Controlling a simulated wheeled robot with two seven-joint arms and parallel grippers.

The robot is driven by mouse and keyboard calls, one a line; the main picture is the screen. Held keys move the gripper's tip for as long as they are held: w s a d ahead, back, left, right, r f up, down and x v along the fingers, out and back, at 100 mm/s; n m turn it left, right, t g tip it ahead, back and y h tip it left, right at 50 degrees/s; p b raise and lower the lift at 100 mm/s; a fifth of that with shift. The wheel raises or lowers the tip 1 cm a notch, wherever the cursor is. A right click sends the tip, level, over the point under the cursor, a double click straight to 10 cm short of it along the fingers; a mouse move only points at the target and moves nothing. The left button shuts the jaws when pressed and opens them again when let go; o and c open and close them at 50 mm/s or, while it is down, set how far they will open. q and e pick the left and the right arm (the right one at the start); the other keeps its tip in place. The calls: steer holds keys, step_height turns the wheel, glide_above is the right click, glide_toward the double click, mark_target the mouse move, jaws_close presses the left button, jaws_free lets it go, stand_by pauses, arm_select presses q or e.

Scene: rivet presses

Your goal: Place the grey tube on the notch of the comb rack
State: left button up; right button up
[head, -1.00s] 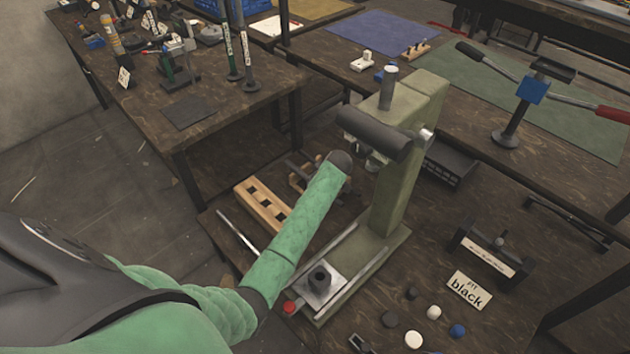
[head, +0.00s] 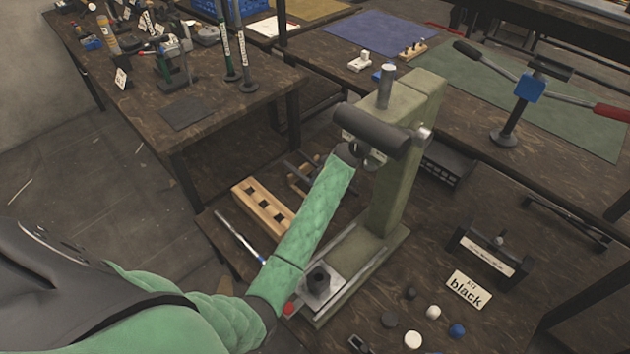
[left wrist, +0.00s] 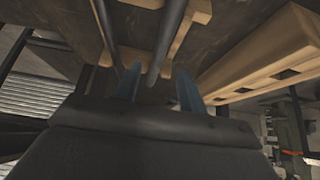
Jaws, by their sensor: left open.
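The comb rack (left wrist: 198,12), of pale wood, shows at the top of the left wrist view. Two dark grey tubes lie across it, a left one (left wrist: 105,35) and a right one (left wrist: 170,35). My left gripper (left wrist: 157,85) is open, its blue fingers spread. The right tube's near end appears between the fingers in the picture; I cannot tell whether they are around it. I see no grip on it. In the head view, dark rods on the rack (head: 298,176) show partly behind my left forearm. My left gripper is not clear there. My right gripper is out of view.
A wooden block with square holes (head: 262,208) stands left of my arm, also in the wrist view (left wrist: 255,62). A thin silver rod (head: 238,234) lies beside it. A green press (head: 395,190) stands close right. Small round parts (head: 413,340) lie front right.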

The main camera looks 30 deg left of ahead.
arm_select(q)
steer(key=v, duration=0.5)
steer(key=shift+d+r, duration=0.2)
steer(key=shift+r, duration=0.1)
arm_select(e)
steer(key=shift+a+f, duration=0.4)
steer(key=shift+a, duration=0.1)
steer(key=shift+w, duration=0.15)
